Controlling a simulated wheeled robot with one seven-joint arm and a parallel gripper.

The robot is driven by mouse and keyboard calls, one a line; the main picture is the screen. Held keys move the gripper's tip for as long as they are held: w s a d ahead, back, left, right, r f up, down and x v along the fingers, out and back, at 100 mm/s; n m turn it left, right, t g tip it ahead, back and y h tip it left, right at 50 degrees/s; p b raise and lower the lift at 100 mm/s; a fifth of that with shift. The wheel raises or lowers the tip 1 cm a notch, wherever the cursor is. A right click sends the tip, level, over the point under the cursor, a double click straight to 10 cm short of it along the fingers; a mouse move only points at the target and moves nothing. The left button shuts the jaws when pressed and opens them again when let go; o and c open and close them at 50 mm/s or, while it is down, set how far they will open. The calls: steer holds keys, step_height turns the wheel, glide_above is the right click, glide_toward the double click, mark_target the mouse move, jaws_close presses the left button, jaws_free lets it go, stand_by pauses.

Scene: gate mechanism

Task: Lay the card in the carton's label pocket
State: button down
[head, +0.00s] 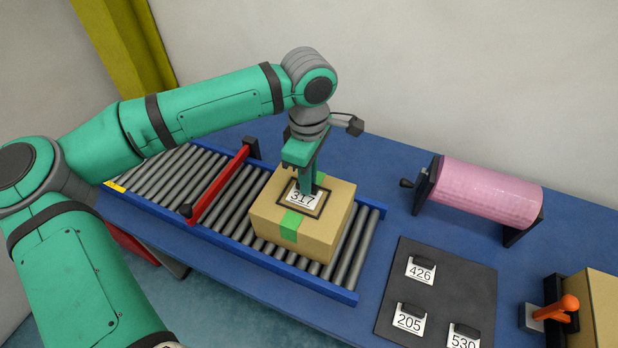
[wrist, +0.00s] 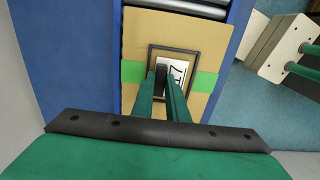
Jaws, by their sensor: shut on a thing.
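The carton (head: 330,225) is a brown box with green tape, standing on the roller conveyor. Its label pocket (head: 323,208) is a dark rectangular frame on the top face, also visible in the wrist view (wrist: 150,61). The white card (head: 298,199) marked 317 lies within the frame's outline; in the wrist view the card (wrist: 180,68) is partly hidden by the fingers. My gripper (head: 306,190) points down over the carton and is shut on the card's dark grip tab (wrist: 161,78). I cannot tell whether the card touches the pocket floor.
A red bar (head: 217,186) crosses the conveyor (head: 350,263) left of the carton. A dark mat (head: 461,283) holds cards 426, 205 and 530 at the right. A pink roll (head: 488,193) stands behind it. An orange-handled device (head: 568,304) is at far right.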

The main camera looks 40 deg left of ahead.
steer(key=shift+f, duration=0.15)
steer(key=c, duration=1.7)
jaws_free()
steer(key=shift+c, duration=0.2)
step_height(320, 180, up, 12)
steer(key=shift+r, duration=0.2)
